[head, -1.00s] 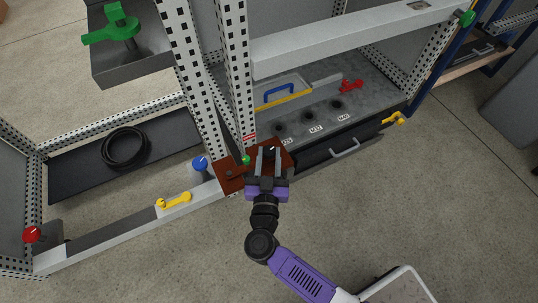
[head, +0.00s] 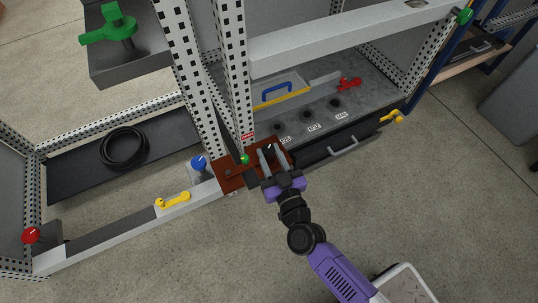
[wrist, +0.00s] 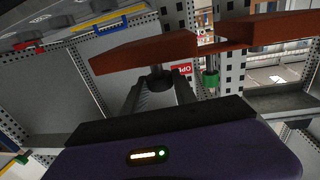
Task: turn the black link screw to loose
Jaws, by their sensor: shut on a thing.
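The black link screw (wrist: 157,80) sits on the red-brown link plate (wrist: 150,52), which also shows in the head view (head: 232,178). My gripper (head: 267,154) is at the right part of the plate, in front of the cabinet post. In the wrist view its two grey fingers (wrist: 160,92) stand on either side of the screw, shut on it. In the head view the fingers mostly hide the screw. A small green screw (head: 244,159) is on the plate to the left of my gripper, and shows in the wrist view (wrist: 211,79).
A perforated post (head: 235,75) stands just behind the plate. A drawer with a grey handle (head: 343,147) is at right. The floor in front is clear.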

